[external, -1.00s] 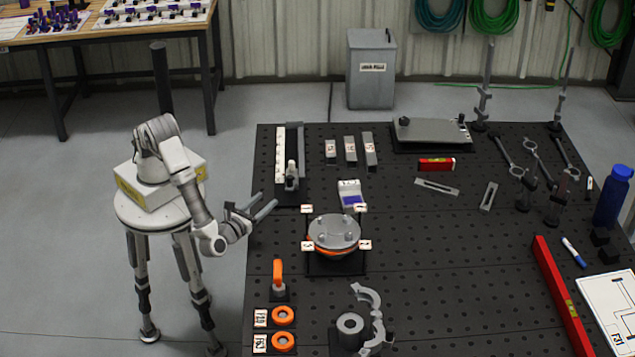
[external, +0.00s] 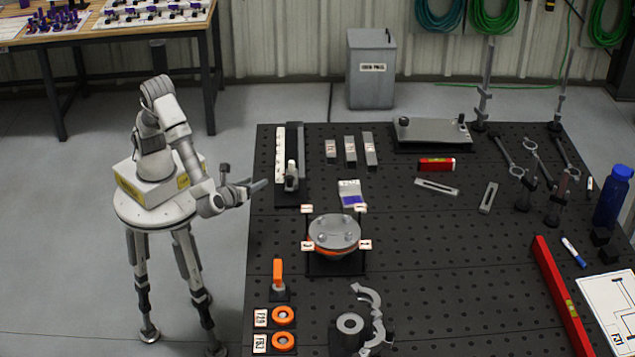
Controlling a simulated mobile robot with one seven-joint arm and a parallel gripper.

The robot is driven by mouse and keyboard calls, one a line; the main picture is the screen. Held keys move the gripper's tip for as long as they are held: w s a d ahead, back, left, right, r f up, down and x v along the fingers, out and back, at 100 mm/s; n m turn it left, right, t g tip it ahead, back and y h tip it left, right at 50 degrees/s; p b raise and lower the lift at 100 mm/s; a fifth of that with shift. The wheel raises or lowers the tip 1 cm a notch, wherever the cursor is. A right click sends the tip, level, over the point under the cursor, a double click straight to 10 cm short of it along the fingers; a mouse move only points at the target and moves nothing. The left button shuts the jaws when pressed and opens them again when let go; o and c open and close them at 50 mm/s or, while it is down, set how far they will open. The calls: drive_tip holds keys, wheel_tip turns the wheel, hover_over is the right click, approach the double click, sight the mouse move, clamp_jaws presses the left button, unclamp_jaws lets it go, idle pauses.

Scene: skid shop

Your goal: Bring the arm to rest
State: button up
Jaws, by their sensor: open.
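My gripper (external: 247,184) is at the left edge of the black perforated table (external: 430,260), at the end of my folded arm. Its fingers point right, toward the table. The jaws are open and I see nothing between them. The nearest things are the grey fixture with a white strip (external: 280,155) behind and to the right, and the round grey flange (external: 334,233) on its black stand to the front right. The gripper looks apart from both.
An orange-handled tool (external: 278,275) and orange rings (external: 283,316) stand at the table's front left. A grey clamp (external: 370,310) lies nearby. A red level (external: 562,295) and blue bottle (external: 613,198) are at the right.

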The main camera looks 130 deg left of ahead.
drive_tip(key=s+d+r+n+t+h+p, duration=0.2)
drive_tip(key=s+d+r+n+t+h, duration=0.2)
drive_tip(key=s+d+r+n+h, duration=0.1)
drive_tip(key=s+d+r+n+t+h+p, duration=0.2)
drive_tip(key=s+d+r+n+t+h, duration=0.3)
drive_tip(key=s, duration=0.7)
drive_tip(key=shift+s+r+n+t+h+p, duration=0.3)
drive_tip(key=shift+r+n+h, duration=1.3)
drive_tip(key=shift+r, duration=0.75)
